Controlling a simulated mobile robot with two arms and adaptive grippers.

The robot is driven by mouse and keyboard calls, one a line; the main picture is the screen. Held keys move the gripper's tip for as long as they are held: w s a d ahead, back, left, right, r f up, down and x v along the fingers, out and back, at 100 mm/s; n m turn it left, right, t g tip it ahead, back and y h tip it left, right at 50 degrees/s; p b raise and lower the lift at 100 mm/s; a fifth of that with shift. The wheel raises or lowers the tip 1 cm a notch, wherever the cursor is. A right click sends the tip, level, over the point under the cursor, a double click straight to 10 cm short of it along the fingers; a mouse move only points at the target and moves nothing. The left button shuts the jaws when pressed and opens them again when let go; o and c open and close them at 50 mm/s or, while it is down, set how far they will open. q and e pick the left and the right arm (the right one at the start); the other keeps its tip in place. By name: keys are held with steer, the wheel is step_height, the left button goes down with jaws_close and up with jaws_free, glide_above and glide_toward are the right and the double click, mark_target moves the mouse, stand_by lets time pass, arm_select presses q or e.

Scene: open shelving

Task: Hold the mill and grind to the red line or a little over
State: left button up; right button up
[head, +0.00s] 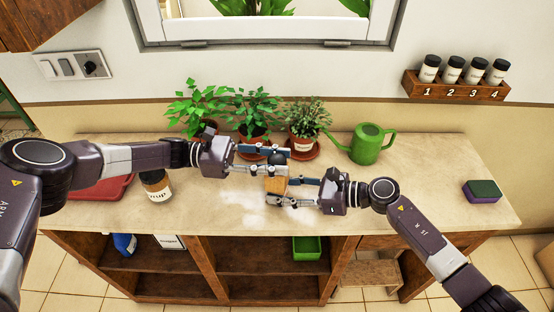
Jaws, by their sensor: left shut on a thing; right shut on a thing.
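My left gripper (284,161) comes in from the left and is shut on the mill's upper part. My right gripper (275,193) comes in from the right, lower down, and is shut on the wooden body. The fingers cover much of the mill. I cannot see a red line or any level. Pale, whitish patches lie on the counter around and in front of the mill.
Several potted plants (257,115) and a green watering can (370,144) stand behind. A labelled jar (156,186) and a red tray (103,189) are at left. A purple and green sponge (482,191) lies at right. A numbered rack (457,88) of jars hangs on the wall.

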mark_target(277, 157)
arm_select(q)
steer(key=shift+w+m+g, duration=0.1)
steer(key=shift+m+g, duration=0.5)
steer(key=shift+g, duration=0.4)
steer(key=shift+m+g+y, duration=0.3)
steer(key=shift+m+g, duration=0.1)
steer(key=shift+g, duration=0.2)
steer(key=o, duration=1.2)
steer(key=shift+r, duration=0.1)
step_height(277, 157, up, 10)
steer(key=shift+f, duration=0.1)
